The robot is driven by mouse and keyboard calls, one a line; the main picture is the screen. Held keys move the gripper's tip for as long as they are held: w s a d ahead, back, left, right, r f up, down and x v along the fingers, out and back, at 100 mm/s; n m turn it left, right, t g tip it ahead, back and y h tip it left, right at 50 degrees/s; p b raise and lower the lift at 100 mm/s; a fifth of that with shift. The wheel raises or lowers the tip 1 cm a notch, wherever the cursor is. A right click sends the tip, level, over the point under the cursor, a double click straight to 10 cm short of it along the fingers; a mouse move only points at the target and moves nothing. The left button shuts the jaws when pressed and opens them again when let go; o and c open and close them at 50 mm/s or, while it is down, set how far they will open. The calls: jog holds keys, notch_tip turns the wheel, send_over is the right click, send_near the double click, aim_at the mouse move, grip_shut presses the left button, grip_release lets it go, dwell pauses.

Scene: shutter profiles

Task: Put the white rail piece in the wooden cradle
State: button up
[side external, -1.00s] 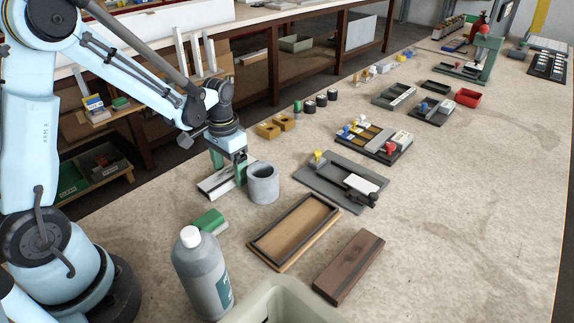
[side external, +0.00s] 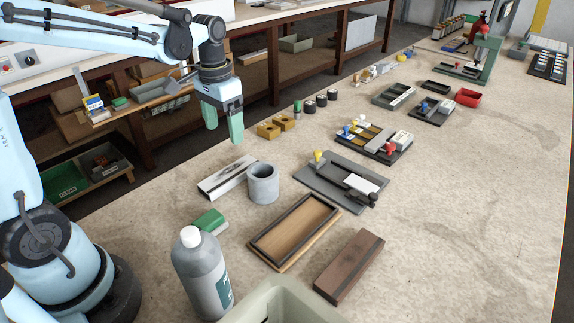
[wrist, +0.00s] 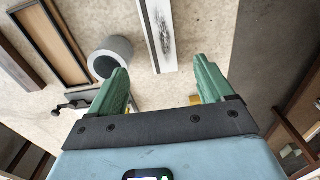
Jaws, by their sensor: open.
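The white rail piece (side external: 227,177) lies flat on the bench beside a grey cylinder, with a dark smudged patch along its top. It also shows in the wrist view (wrist: 158,30), running up out of the picture. The wooden cradle appears to be the shallow dark-rimmed wooden tray (side external: 294,232), empty, in front of the cylinder; it shows at the upper left of the wrist view (wrist: 42,42). My gripper (side external: 223,134) is raised above the bench, behind the rail, with green fingers apart and nothing between them. The open fingers also show in the wrist view (wrist: 162,75).
The grey cylinder (side external: 263,184) stands close against the rail's right side. A grey bottle (side external: 203,275), a green-topped block (side external: 209,221) and a dark brown block (side external: 348,267) surround the tray. A grey fixture plate (side external: 325,180) lies behind it.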

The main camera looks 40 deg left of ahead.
jog(key=s+d+r+t, duration=0.1)
jog(key=s+d+t, duration=0.5)
jog(key=s+d, duration=0.1)
jog(key=shift+s+d+r, duration=0.15)
jog(key=shift+s+r, duration=0.05)
jog(key=shift+r, duration=0.05)
jog(key=shift+o, duration=0.5)
jog(key=shift+s+d+f+t, duration=0.2)
jog(key=shift+s+d+t, duration=0.1)
jog(key=shift+t, duration=0.2)
jog(key=g, duration=0.7)
send_over(222, 178)
jog(key=shift+s+a+f, duration=0.1)
jog(key=shift+f, duration=2)
jog(key=shift+s+f, duration=0.1)
jog(key=shift+f, duration=1.95)
jog(key=f, duration=0.3)
jog(key=shift+w+f, duration=0.25)
jog(key=shift+f, duration=0.8)
